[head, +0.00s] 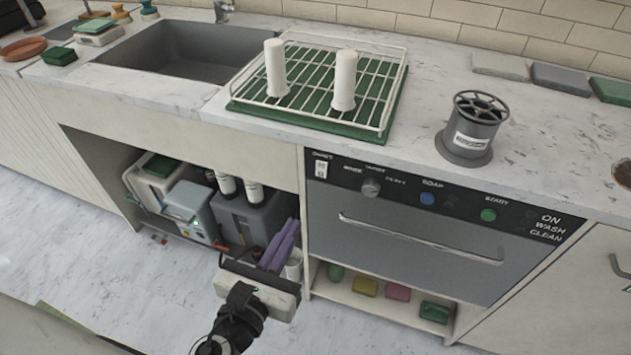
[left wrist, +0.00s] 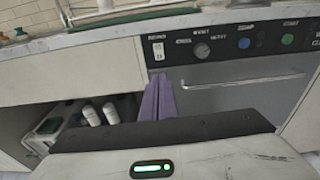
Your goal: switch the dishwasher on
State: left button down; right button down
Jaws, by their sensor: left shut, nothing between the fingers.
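The dishwasher (head: 395,245) is a grey-fronted machine under the counter with a dark control panel. A white rocker switch (head: 321,168) sits at the panel's left end. It also shows in the left wrist view (left wrist: 158,50). To its right are a grey knob (head: 371,187), a blue button (head: 428,198) and a green button (head: 488,215). I cannot tell the switch's position. My left gripper (head: 291,223) has purple fingers, shut and empty. In the head view it is below and left of the switch, in front of the open shelf. In the left wrist view the fingertips (left wrist: 158,77) point up below the switch, apart from it.
The dishwasher's bar handle (head: 420,238) crosses the door below the panel. The open shelf holds a grey box (head: 245,218) and bottles. Above, a wire rack (head: 385,60) with two white cylinders and a grey canister (head: 470,130) stand on the counter. Sponges lie below the dishwasher.

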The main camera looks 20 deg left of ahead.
pick_arm(q)
jog(key=shift+r, duration=0.1)
jog(key=p, duration=0.1)
send_near(321, 175)
jog(key=w, duration=0.4)
jog(key=w+f, duration=0.1)
jog(key=w, duration=0.1)
jog(key=shift+w+d, duration=0.15)
jog(key=shift+w, duration=0.05)
jog(key=shift+r, duration=0.1)
